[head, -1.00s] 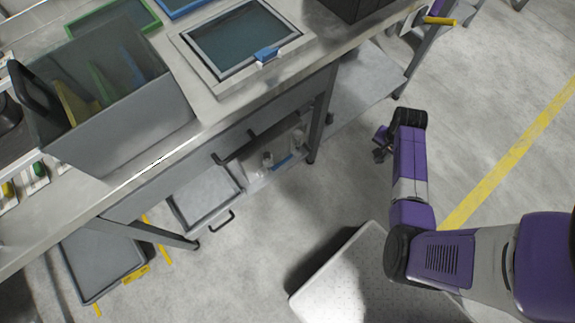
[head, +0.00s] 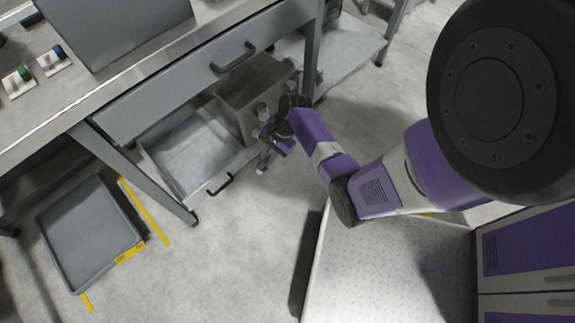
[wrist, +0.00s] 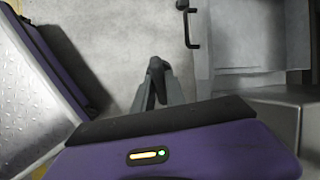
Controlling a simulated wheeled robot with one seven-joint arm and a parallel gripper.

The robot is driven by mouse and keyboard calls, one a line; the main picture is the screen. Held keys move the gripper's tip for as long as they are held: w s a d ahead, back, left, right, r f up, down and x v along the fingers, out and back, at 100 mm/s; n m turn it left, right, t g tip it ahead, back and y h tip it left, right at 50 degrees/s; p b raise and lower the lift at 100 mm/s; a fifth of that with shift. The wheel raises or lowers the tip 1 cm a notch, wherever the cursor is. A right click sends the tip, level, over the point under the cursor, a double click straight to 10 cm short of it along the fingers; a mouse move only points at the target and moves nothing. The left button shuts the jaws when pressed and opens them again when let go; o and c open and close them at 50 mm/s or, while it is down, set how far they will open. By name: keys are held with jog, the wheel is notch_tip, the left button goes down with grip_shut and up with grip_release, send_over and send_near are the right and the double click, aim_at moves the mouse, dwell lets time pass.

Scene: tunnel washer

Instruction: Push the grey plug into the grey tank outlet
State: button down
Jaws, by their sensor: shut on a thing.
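My gripper (head: 263,162) is low beside the bench, just in front of the grey tank (head: 240,100) under it, with its fingers angled down toward the floor. In the wrist view my gripper (wrist: 157,72) has its fingers brought together on a small dark grey thing at the tips, which looks like the grey plug (wrist: 156,64); little of it shows. The tank's side also shows at the lower right of the wrist view (wrist: 265,108). A grey outlet (head: 263,111) is on the tank's front, close to my wrist and apart from the fingertips. My wrist hides part of the tank front.
An open grey drawer or tray with a dark handle (head: 220,185) is left of my gripper. A bench leg (head: 150,180) and a grey floor tray (head: 90,235) stand further left. The lower shelf (head: 345,60) is right of the tank. Floor below is clear.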

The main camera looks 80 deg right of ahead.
jog(key=w+d+f+m+t+h+b, duration=0.2)
jog(key=d+f+m+t+h+b, duration=0.1)
jog(key=f+m+t+b, duration=0.8)
jog(key=s+d+f+m+h+b, duration=0.5)
jog(key=s+d+f+h+b, duration=0.1)
jog(key=b, duration=0.6)
jog(key=s+d+h, duration=0.1)
jog(key=d+h, duration=0.1)
jog(key=h, duration=0.1)
jog(key=shift+f+g+h+b, duration=0.2)
jog(key=shift+g+h+b, duration=0.1)
jog(key=shift+g+h, duration=0.1)
jog(key=shift+w, duration=0.2)
